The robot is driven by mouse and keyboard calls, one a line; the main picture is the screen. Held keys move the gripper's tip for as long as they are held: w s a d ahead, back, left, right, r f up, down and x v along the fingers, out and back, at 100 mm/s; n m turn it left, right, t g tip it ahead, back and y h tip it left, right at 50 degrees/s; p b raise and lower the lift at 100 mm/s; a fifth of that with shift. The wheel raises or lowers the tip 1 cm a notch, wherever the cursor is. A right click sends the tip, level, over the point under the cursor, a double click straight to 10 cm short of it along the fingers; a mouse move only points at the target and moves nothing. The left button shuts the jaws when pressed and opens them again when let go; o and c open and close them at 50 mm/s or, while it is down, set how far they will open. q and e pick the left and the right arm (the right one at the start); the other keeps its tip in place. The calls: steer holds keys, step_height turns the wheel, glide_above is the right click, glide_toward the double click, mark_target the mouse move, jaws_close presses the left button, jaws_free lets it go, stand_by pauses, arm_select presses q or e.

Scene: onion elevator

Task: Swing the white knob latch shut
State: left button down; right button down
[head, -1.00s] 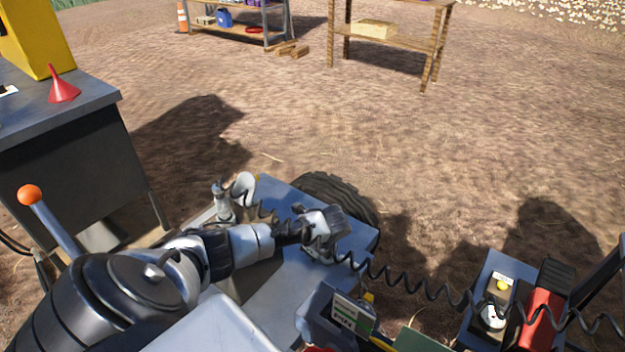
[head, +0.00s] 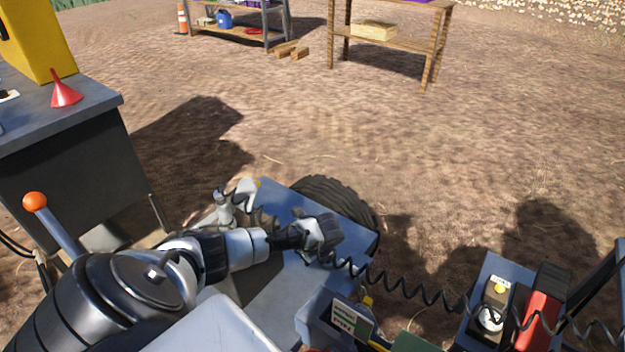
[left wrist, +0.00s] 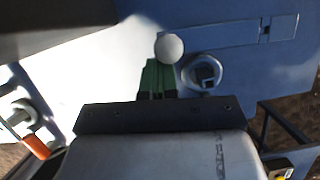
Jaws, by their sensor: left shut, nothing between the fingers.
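The white knob (left wrist: 169,47) shows in the left wrist view as a round ball just beyond my fingertips. My left gripper (left wrist: 158,78) has its green fingers shut together with nothing between them. The fingertips are right beside the knob; I cannot tell whether they touch it. A flat blue bar (left wrist: 215,34) runs right from near the knob across the blue panel. In the head view my left gripper (head: 322,238) is over the blue-grey machine deck (head: 345,225), and its own wrist hides the knob and latch there. My right gripper is not in view.
A round fitting with a square centre (left wrist: 205,72) is right of the fingers. A coiled black cable (head: 400,278) runs to the right past a red box (head: 543,312). An orange-tipped lever (head: 34,202) and a grey table with a red funnel (head: 65,90) are at left.

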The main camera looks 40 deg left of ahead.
arm_select(q)
steer(key=shift+s+a+r+m+t+p, duration=0.15)
steer(key=shift+s+a+m+t+p, duration=0.25)
steer(key=shift+m+p, duration=0.3)
steer(key=shift+a+m+p, duration=0.3)
steer(key=shift+m+p, duration=0.05)
steer(key=shift+m, duration=0.25)
steer(key=shift+a, duration=0.3)
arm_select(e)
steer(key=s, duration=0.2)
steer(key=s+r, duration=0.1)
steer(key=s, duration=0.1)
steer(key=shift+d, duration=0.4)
arm_select(q)
steer(key=shift+a+p, duration=0.1)
steer(key=shift+p, duration=0.25)
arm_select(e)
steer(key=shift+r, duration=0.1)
